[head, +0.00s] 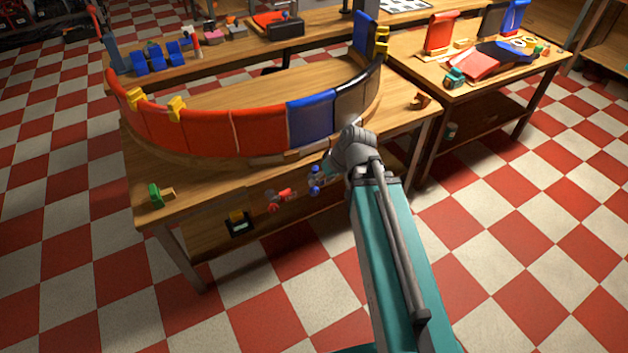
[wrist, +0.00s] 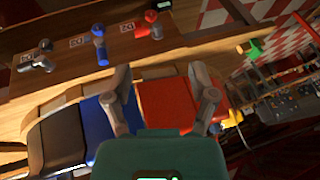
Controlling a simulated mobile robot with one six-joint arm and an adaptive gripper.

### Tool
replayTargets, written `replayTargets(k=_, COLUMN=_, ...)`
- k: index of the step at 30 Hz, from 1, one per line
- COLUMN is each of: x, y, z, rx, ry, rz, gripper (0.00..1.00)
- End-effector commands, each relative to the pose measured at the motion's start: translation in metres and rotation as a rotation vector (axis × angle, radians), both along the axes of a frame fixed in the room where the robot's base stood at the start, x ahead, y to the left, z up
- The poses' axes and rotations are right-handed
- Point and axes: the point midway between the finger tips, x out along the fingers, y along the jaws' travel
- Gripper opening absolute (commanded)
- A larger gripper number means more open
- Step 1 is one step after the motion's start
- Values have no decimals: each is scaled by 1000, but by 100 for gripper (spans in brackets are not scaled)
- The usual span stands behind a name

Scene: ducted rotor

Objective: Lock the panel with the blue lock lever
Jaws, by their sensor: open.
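The blue lock lever (wrist: 100,45) stands on the wooden surface beyond my fingers in the wrist view, between a dark grey lever (wrist: 38,58) and a red lever (wrist: 150,25). In the head view the blue lever (head: 315,180) is just left of my wrist. The curved row of panels on the table includes a red panel (wrist: 165,103), a blue panel (head: 311,120) and a black panel (head: 355,97). My gripper (wrist: 165,78) is open and empty, apart from the levers, with its fingers over the red and blue panels. The head view mostly hides my fingers.
A green piece (head: 157,195) sits at the table's front left corner, and yellow clamps (head: 177,108) grip the panel row. A side table (head: 500,85) with more parts stands to the right. The checkered floor in front is clear.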

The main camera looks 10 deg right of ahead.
Motion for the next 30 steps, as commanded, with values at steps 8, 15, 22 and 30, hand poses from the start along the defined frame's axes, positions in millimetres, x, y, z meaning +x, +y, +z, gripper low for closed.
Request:
replayTargets(k=8, x=22, y=4, z=-49, rx=111, ry=-160, rz=68, gripper=73)
replayTargets(k=15, x=40, y=4, z=-78, rx=187, ry=-310, rz=109, gripper=73)
replayTargets(k=22, x=57, y=-1, z=-103, rx=244, ry=-460, rz=128, gripper=73)
replayTargets(k=30, x=75, y=-12, z=-131, rx=288, ry=-642, rz=126, gripper=73)
